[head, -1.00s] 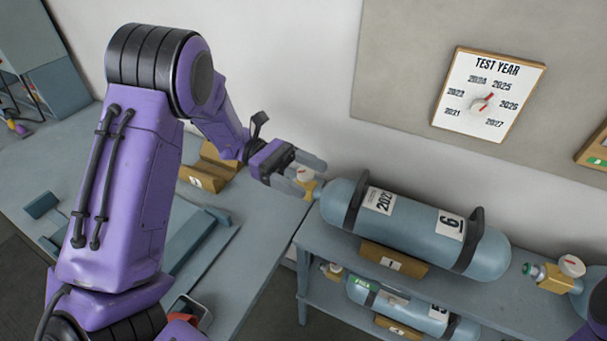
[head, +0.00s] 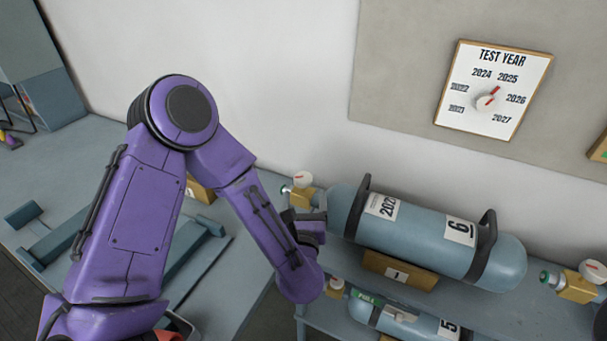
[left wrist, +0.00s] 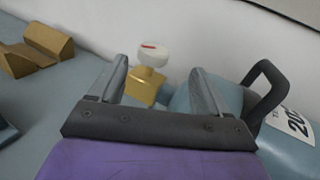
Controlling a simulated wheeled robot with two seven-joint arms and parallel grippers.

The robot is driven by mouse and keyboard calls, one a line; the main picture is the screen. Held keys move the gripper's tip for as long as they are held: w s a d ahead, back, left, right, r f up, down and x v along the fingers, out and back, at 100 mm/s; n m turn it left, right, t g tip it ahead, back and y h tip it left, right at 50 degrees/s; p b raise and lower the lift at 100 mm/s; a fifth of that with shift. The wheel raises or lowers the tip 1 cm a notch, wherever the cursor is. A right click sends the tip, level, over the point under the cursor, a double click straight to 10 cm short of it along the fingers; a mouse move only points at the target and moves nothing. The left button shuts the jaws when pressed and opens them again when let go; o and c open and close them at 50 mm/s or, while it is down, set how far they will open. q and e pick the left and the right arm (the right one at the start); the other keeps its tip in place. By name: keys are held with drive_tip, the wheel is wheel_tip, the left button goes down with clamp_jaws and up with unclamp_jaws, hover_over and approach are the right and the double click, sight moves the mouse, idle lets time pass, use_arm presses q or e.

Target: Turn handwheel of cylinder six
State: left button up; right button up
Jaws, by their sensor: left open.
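Cylinder six (head: 415,232) is a blue-grey cylinder lying on its side, with a "6" label and dark handles. Its brass valve (head: 299,197) points left and carries a white handwheel (head: 303,179) with a red mark on top. My left gripper (head: 305,213) is on the near side of the valve, partly hidden by my own forearm. In the left wrist view its two fingers (left wrist: 160,80) are open and apart. The handwheel (left wrist: 153,52) and brass valve (left wrist: 146,86) show in the gap between them, with no visible grip. My right gripper is not in view.
A "TEST YEAR" dial board (head: 493,90) hangs on the wall. Cylinder five (head: 405,320) lies on the shelf below. Another brass valve (head: 580,284) stands close at the right end. A wooden cradle (left wrist: 35,50) sits on the table to the left.

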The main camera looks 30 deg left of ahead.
sight(303, 172)
use_arm(q)
drive_tip(key=shift+m+g, duration=0.3)
drive_tip(key=p+x, duration=0.1)
drive_tip(key=x, duration=0.2)
drive_tip(key=p+x, duration=0.2)
drive_tip(key=x, duration=0.1)
drive_tip(key=p+x, duration=0.1)
drive_tip(key=x, duration=0.2)
drive_tip(key=shift+w+a+r, duration=0.1)
drive_tip(key=shift+w+a, duration=0.05)
drive_tip(key=shift+a, duration=0.3)
drive_tip(key=shift+w+a, duration=0.25)
drive_tip(key=shift+w, duration=0.25)
drive_tip(key=c, duration=1)
